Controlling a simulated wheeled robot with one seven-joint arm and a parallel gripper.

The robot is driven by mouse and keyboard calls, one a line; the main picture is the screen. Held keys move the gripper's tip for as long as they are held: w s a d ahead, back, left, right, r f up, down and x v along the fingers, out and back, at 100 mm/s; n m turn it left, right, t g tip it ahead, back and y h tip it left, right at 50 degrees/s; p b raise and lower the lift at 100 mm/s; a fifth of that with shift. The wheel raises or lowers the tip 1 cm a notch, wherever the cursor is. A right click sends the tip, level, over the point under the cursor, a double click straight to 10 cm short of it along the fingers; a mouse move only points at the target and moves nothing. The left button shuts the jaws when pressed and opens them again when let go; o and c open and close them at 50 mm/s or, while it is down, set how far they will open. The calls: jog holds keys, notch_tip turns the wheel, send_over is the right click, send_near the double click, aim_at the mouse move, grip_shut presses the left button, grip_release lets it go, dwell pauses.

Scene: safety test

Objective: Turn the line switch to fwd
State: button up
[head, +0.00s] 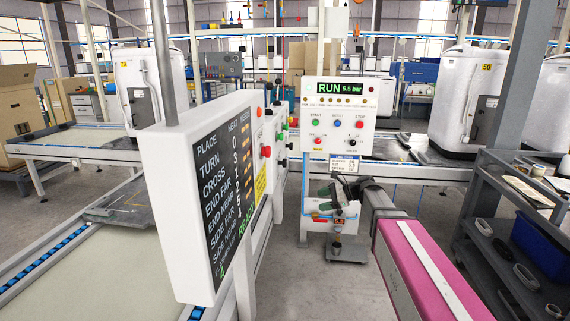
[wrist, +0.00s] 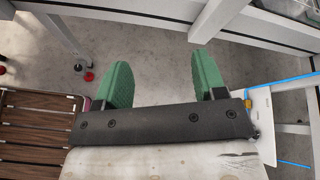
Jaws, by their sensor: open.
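A white control panel (head: 339,113) stands upright ahead, with a lit "RUN 5.5 bar" display (head: 340,88). Below it are green, blue and red buttons (head: 338,124). In the lower row are a red control (head: 318,140) and a small dark knob (head: 352,142); their labels are too small to read, so I cannot tell which is the line switch or where it points. My gripper (head: 326,193) is below this panel, apart from its controls. In the wrist view my gripper (wrist: 162,62) has two green fingers wide apart, with only floor between them.
A white board listing "PLACE, TURN, CROSS" (head: 215,185) stands close on the left. Behind it is another box with a red button (head: 265,152). A grey cart (head: 510,235) is at the right. In the wrist view, brown slats (wrist: 40,130) lie at lower left.

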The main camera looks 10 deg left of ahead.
aim_at(285, 162)
jog(key=w+a+r+m+g+y, duration=0.1)
jog(key=w+a+r+m+y, duration=0.15)
jog(key=r, duration=0.35)
jog(key=w+a+r+m+y, duration=0.1)
jog(key=w+a+r+y, duration=0.2)
jog(key=r, duration=0.4)
jog(key=shift+m, duration=0.25)
jog(key=a, duration=0.7)
jog(key=s+a, duration=0.1)
jog(key=a, duration=0.3)
jog(key=shift+f, duration=0.15)
jog(key=c, duration=0.9)
